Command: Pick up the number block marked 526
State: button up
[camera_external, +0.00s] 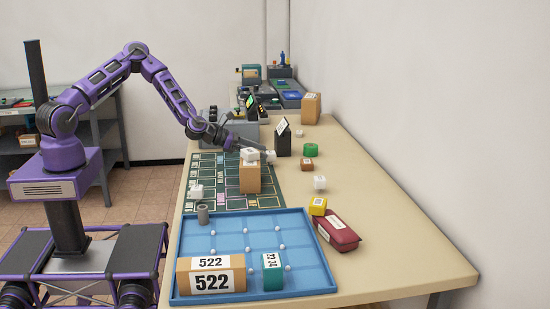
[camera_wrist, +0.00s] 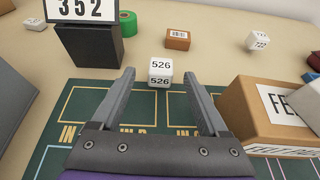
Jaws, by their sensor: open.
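The white number block marked 526 (camera_wrist: 160,72) stands near the top edge of the printed green mat in the wrist view. My gripper (camera_wrist: 160,82) is open, one finger to each side of the block's line, with the block just ahead, around the fingertips. I cannot tell whether it is fully between them. In the external view my gripper (camera_external: 260,147) reaches low over the mat from the left. A small white block (camera_external: 271,156) at its tips appears to be the 526 block; its number is too small to read there. Nothing is held.
A dark stand with a 352 sign (camera_wrist: 88,45) is close on the left. A cardboard box (camera_wrist: 265,110) with a white cube on top is close on the right. Behind are a brown block (camera_wrist: 178,39), a green roll (camera_wrist: 128,23) and another white cube (camera_wrist: 258,40). A blue tray (camera_external: 240,246) lies nearer the camera.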

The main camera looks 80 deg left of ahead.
aim_at(279, 165)
jog(key=shift+x, duration=3.85)
jog(key=shift+s, duration=0.1)
grip_shut()
